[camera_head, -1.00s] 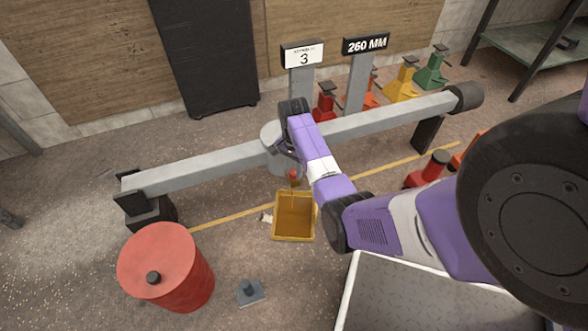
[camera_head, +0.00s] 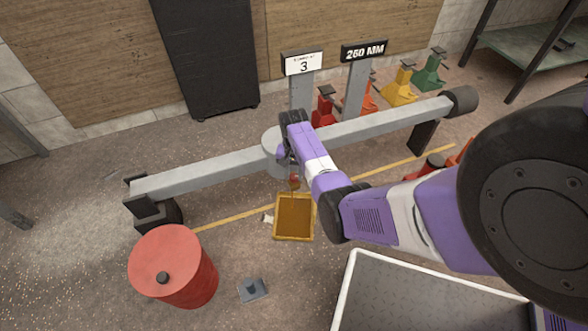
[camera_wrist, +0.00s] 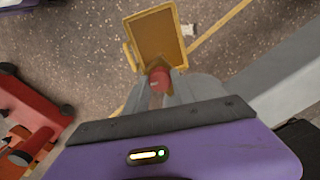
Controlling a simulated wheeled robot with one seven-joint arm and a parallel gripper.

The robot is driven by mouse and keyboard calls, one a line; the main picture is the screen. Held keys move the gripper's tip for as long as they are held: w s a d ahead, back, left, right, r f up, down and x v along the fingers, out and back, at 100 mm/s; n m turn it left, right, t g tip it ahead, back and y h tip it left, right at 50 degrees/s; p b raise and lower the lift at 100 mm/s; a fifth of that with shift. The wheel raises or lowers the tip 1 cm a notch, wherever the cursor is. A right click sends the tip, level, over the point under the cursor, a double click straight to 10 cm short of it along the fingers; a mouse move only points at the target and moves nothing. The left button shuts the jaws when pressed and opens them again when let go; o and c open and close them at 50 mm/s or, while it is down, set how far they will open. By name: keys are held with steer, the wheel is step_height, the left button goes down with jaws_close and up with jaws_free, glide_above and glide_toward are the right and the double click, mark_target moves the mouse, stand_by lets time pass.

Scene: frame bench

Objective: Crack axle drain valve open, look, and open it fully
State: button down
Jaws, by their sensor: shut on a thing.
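The axle (camera_head: 205,175) is a long grey beam with a rounded housing (camera_head: 274,150) at its middle. A small red valve handle (camera_head: 294,182) shows below the housing, above a yellow drain tray (camera_head: 275,232). My gripper (camera_wrist: 158,88) is shut on the red valve handle (camera_wrist: 158,79) in the wrist view; the fingers cover part of it. The tray (camera_wrist: 128,58) lies beyond the fingertips there, with a flat brown inside. The valve body is mostly hidden by my arm. I cannot tell whether fluid is running.
A red drum (camera_head: 175,268) stands front left, with a small grey block (camera_head: 253,290) beside it. Several coloured jacks (camera_head: 400,80) stand at the back. A grey-floored, white-edged platform (camera_head: 410,300) is front right.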

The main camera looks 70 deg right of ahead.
mark_target(294, 176)
steer(key=shift+n+p, duration=0.8)
steer(key=shift+n, duration=0.7)
steer(key=c, duration=1.1)
jaws_free()
steer(key=shift+o, duration=0.2)
step_height(294, 176, up, 8)
steer(key=p, duration=0.4)
steer(key=shift+f, duration=0.1)
